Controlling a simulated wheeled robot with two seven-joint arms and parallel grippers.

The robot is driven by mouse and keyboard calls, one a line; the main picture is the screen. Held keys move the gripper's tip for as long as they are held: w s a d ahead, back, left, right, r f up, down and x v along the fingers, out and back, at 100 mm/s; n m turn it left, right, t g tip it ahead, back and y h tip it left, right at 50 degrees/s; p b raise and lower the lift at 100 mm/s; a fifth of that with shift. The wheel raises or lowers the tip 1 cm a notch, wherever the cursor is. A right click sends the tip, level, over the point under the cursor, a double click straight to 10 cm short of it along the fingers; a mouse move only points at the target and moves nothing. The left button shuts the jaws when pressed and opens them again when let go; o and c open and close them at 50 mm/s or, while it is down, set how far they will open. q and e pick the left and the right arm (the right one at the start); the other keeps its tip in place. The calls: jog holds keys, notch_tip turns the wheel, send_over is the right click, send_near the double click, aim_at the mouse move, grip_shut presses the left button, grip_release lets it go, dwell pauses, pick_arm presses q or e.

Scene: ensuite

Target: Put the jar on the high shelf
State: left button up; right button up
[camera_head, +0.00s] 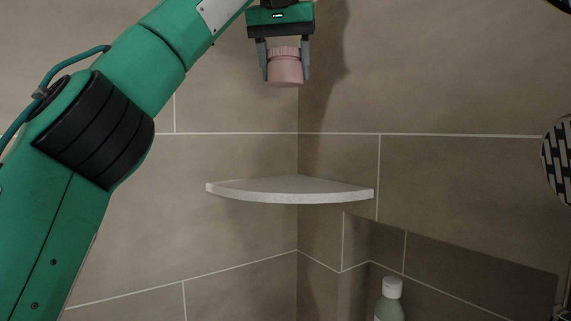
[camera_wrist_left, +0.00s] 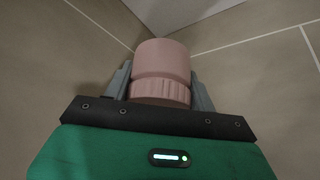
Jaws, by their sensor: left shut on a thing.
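A small pink jar (camera_head: 285,68) with a ribbed lid is held between the fingers of my left gripper (camera_head: 284,64), which points down from the top of the head view. The jar looks upright and hangs in the air above the corner shelf, with a clear gap between them. In the left wrist view the jar (camera_wrist_left: 161,72) sits between the two grey fingers of the gripper (camera_wrist_left: 160,88). The high shelf (camera_head: 290,190) is a pale, quarter-round slab set in the wall corner, and its top is bare. My right gripper is not in view.
Tiled walls meet in the corner behind the shelf. A recessed niche lies below right, with a green bottle with a white cap (camera_head: 390,300) standing there. A patterned round object (camera_head: 557,160) shows at the right edge. The space around the shelf is free.

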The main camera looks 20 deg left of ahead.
pick_arm(q)
jog(key=x, duration=0.3)
jog(key=shift+w+a+f, duration=0.15)
jog(key=shift+f, duration=0.1)
notch_tip(320, 180, down, 11)
jog(key=shift+r+b, duration=0.1)
jog(key=shift+b, duration=0.3)
jog(key=shift+w+f, duration=0.1)
jog(key=shift+f, duration=0.7)
jog(key=shift+f+p, duration=0.4)
jog(key=shift+f, duration=1.1)
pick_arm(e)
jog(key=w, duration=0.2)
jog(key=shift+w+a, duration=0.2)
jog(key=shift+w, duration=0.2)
